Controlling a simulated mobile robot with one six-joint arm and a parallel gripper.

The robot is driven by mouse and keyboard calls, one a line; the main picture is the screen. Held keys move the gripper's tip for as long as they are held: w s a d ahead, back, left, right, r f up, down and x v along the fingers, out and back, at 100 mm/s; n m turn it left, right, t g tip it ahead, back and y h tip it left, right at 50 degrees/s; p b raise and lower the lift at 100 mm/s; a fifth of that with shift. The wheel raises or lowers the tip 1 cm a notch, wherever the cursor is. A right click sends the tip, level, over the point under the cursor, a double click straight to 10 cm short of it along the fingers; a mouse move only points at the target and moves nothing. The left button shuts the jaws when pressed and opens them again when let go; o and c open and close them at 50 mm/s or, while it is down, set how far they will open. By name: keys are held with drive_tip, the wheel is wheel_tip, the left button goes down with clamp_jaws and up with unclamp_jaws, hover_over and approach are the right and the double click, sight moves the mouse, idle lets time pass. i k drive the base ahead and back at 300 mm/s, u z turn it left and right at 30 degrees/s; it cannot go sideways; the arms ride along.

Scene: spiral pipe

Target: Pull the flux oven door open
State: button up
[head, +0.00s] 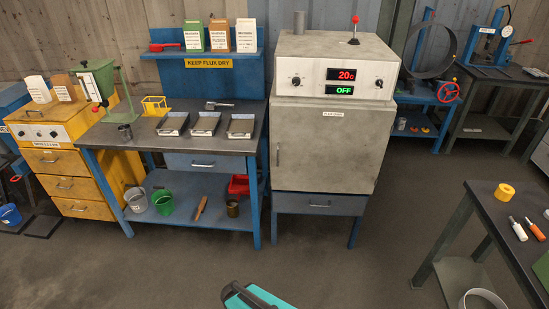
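The flux oven (335,65) is a light grey metal box on a blue stand in the middle of the head view. Its front door (330,150) appears shut, flush with the body. A small white label sits near the top of the door. The panel above reads 20c in red and OFF in green. My gripper is not in view. A teal and black part, probably mine, shows at the bottom edge, well apart from the oven.
A blue workbench (180,137) with trays stands directly left of the oven, close to the handle side. A yellow drawer cabinet (60,165) is farther left. A dark table (505,225) stands at the right front. The floor (330,270) before the oven is clear.

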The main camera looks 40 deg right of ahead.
sight(315, 148)
drive_tip(key=z, duration=0.1)
drive_tip(key=i, duration=0.95)
drive_tip(key=u, duration=0.1)
